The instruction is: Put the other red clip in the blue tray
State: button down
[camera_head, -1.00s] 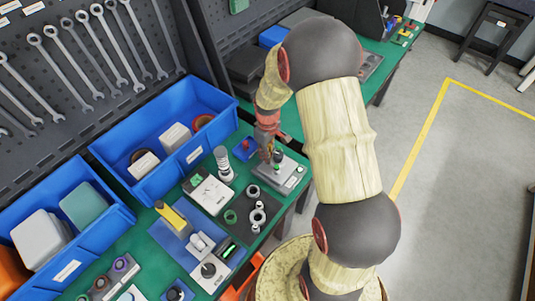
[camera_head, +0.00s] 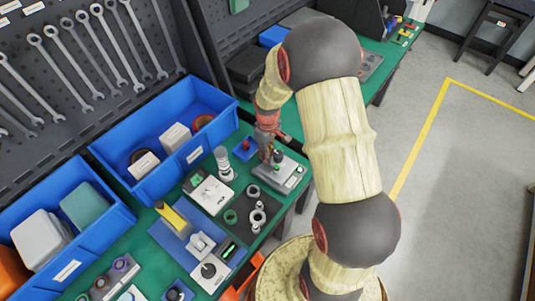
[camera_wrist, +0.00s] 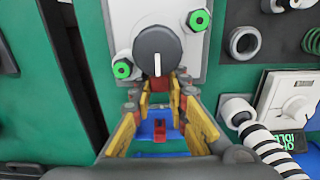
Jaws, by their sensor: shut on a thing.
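The blue tray (camera_wrist: 146,131) is small and flat, and shows below and between my fingers in the wrist view. One red clip (camera_wrist: 160,136) lies in it. In the head view the tray (camera_head: 239,154) sits left of my gripper with a red spot on it. My gripper (camera_wrist: 163,88) is shut on the other red clip, of which only bits of red show at the fingertips. The fingers hide most of it. The fingertips are beside the black knob (camera_wrist: 154,52) of a grey box, over the tray's side of it. I cannot tell the height.
The grey knob box (camera_head: 290,178) with green nuts stands close to my gripper. A striped cylinder (camera_wrist: 265,146) and a white dial unit (camera_wrist: 293,96) are to the right in the wrist view. Large blue bins (camera_head: 150,190) line the pegboard wall at left.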

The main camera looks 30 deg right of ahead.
jog(key=shift+r, duration=0.2)
jog(key=shift+r+p, duration=1.2)
jog(key=shift+r, duration=0.25)
